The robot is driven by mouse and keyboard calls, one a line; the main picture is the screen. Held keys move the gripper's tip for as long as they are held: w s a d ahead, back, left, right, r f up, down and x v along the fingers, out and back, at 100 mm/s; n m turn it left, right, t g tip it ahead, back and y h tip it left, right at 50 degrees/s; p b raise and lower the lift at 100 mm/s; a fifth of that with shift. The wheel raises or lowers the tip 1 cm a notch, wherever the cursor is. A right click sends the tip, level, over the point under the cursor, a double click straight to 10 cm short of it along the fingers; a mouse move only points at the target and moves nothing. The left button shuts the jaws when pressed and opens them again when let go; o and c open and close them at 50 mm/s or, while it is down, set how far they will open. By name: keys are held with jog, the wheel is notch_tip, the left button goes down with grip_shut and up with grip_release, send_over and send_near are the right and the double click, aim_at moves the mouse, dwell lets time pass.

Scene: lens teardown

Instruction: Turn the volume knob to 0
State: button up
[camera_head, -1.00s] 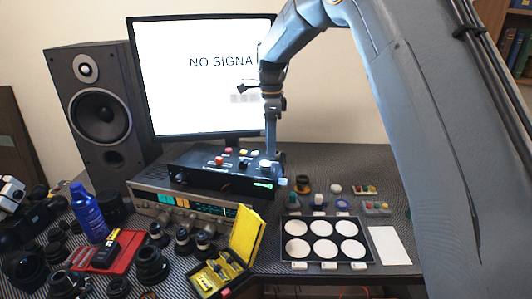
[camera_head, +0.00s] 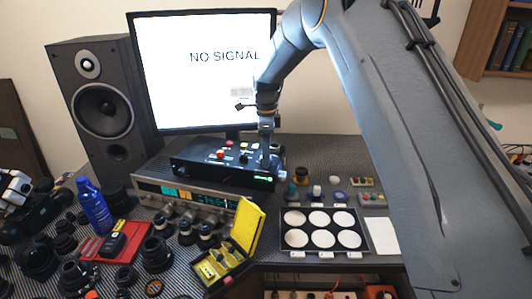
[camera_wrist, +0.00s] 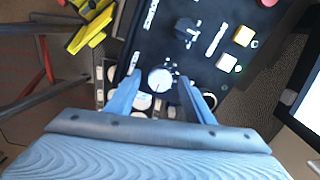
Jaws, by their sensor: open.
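A black control box (camera_head: 205,172) sits on top of a silver receiver in the head view. In the wrist view, a round white knob (camera_wrist: 160,78) with a dark pointer line and marks around it is on the box's panel (camera_wrist: 185,62). Its label cannot be read, so I cannot tell for certain that it is the volume knob. My gripper (camera_wrist: 160,82) is open, with one finger on each side of this knob; contact cannot be told. In the head view, my gripper (camera_head: 270,165) is over the right end of the box and hides the knob.
The panel also bears a black knob (camera_wrist: 187,30), a slider (camera_wrist: 217,40) and cream buttons (camera_wrist: 243,36). The monitor (camera_head: 205,75) stands close behind the box. A yellow open case (camera_head: 246,228) and a tray of white discs (camera_head: 320,246) lie in front.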

jog(key=shift+c, duration=0.2)
jog(key=c, duration=1)
